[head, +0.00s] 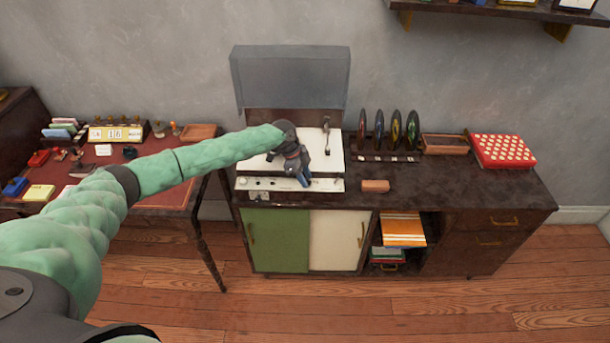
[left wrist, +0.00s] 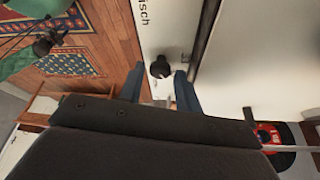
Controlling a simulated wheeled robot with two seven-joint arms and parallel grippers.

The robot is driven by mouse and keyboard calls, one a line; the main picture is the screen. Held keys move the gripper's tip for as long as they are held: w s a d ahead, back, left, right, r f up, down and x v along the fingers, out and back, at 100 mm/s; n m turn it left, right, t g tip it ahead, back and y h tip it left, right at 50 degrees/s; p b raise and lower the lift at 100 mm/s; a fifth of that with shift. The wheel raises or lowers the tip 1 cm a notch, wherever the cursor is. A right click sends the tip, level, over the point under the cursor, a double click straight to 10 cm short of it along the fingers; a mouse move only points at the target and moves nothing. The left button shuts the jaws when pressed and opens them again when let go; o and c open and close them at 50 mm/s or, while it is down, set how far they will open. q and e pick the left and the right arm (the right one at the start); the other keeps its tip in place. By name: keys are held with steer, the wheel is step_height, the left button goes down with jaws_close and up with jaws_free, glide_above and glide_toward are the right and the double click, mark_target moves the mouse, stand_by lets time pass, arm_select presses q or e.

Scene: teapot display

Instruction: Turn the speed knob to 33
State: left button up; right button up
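The record player (head: 331,165) is cream with a raised smoky lid and stands on the dark sideboard. Its pale front panel (head: 325,185) carries small controls at the left. My left gripper (head: 302,179) points down over this panel, with blue fingers. In the left wrist view a round black knob (left wrist: 160,68) sits on the cream panel. The left gripper (left wrist: 160,82) is open, with one finger on each side of the knob. I see no clear contact. The speed markings cannot be read. A dark, small part at the upper left may be my right gripper (left wrist: 45,42).
The tonearm (head: 326,135) is at the player's right rear. A brown block (head: 375,186) lies right of the panel. Upright discs (head: 396,130), a wooden tray (head: 444,144) and a red box (head: 501,151) stand farther right. A desk (head: 160,198) stands left.

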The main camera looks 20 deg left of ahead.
arm_select(q)
steer(key=shift+f, duration=0.1)
arm_select(e)
steer(key=shift+s, duration=0.15)
arm_select(q)
steer(key=c, duration=0.7)
arm_select(e)
steer(key=shift+d, duration=0.2)
